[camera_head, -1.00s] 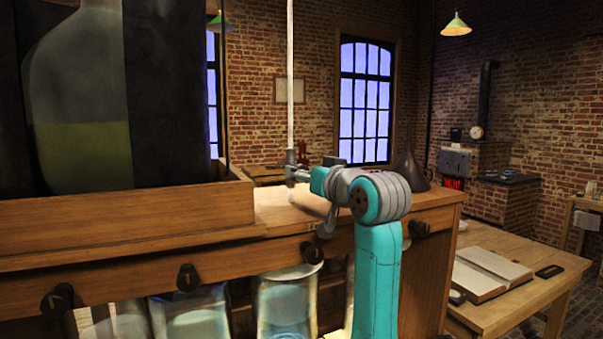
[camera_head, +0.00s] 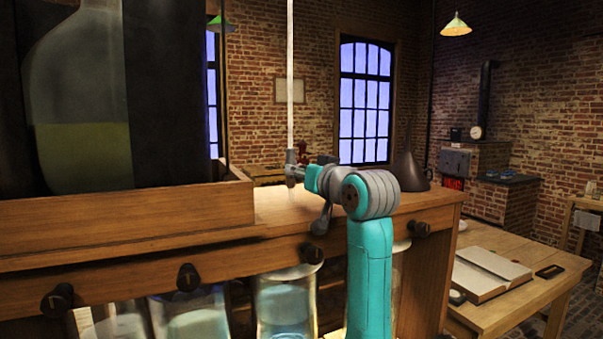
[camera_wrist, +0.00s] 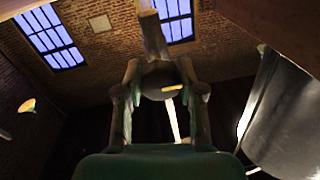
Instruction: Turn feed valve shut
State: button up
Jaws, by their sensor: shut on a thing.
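The feed valve (camera_head: 290,168) appears as a small grey-brown fitting at the lower end of a thin white vertical pipe (camera_head: 290,80), above the wooden bench top. My gripper (camera_head: 300,174) reaches it from the right at the end of my teal arm. In the wrist view, the two fingers of my gripper (camera_wrist: 160,88) stand on both sides of a dark round knob (camera_wrist: 159,78) with a yellow mark and are shut on it. The mark lies nearly sideways in that view. The fingertips are too small in the head view to see their contact.
A large glass bottle of yellow-green liquid (camera_head: 80,130) stands in a wooden tray (camera_head: 130,220) at the left. A dark funnel (camera_head: 409,172) stands right of my wrist. Black knobs (camera_head: 187,277) line the bench front above glass jars (camera_head: 285,305).

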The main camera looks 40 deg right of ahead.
jog(key=shift+m, duration=0.3)
jog(key=m, duration=0.3)
jog(key=shift+m, duration=0.3)
jog(key=m, duration=0.4)
jog(key=shift+m+t, duration=0.3)
jog(key=shift+m, duration=0.1)
jog(key=m, duration=0.4)
jog(key=shift+f+m+h, duration=0.1)
jog(key=shift+m+h, duration=0.2)
jog(key=shift+h, duration=0.1)
jog(key=m, duration=0.5)
jog(key=shift+h, duration=0.3)
jog(key=o, duration=1.2)
jog(key=shift+c, duration=0.2)
